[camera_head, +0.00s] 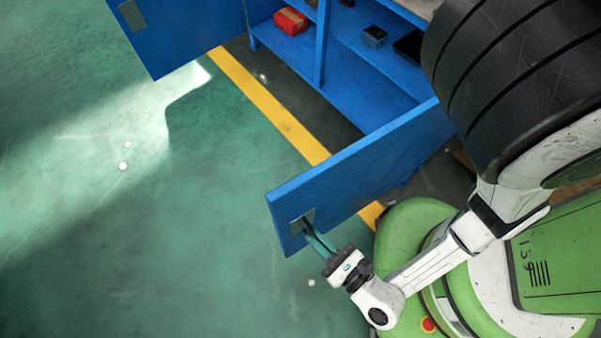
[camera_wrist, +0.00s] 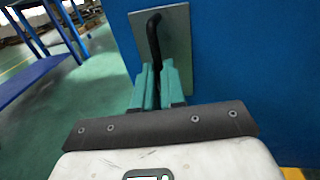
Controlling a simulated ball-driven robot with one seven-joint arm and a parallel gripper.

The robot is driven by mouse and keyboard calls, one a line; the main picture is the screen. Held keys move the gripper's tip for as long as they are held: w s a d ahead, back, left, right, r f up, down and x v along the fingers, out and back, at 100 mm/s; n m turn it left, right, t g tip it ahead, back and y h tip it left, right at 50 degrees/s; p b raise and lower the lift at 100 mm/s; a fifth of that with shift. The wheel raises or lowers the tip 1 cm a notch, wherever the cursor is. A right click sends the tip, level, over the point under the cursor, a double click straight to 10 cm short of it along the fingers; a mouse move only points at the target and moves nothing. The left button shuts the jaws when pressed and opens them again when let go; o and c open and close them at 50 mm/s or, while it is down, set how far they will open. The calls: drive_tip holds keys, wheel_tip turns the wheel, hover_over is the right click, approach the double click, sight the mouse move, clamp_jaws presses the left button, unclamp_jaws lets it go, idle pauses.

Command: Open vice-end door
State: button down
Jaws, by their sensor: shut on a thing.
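A blue cabinet door (camera_head: 350,170) stands swung out from the cabinet at the centre of the head view, with the inside visible behind it. No vice shows, so I cannot confirm from the pictures which end this is. Near its free edge is a grey plate with a dark bar handle (camera_wrist: 153,38). My gripper (camera_head: 309,231) has its teal fingers shut on that handle. In the wrist view the fingers (camera_wrist: 157,72) close around the lower part of the handle, and the blue door face fills the right side.
Another blue door (camera_head: 190,35) stands open at the upper left. The cabinet shelf (camera_head: 350,85) holds a red box (camera_head: 290,21) and small dark items. A yellow floor line (camera_head: 265,105) runs along the cabinet front. The green floor (camera_head: 170,220) at left is clear.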

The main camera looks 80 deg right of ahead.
drive_tip(key=shift+n+t+y, duration=0.5)
drive_tip(key=shift+y, duration=0.2)
drive_tip(key=shift+a+v, duration=0.2)
drive_tip(key=shift+v, duration=2.15)
drive_tip(key=shift+w, duration=0.15)
drive_tip(key=c, duration=1.2)
unclamp_jaws()
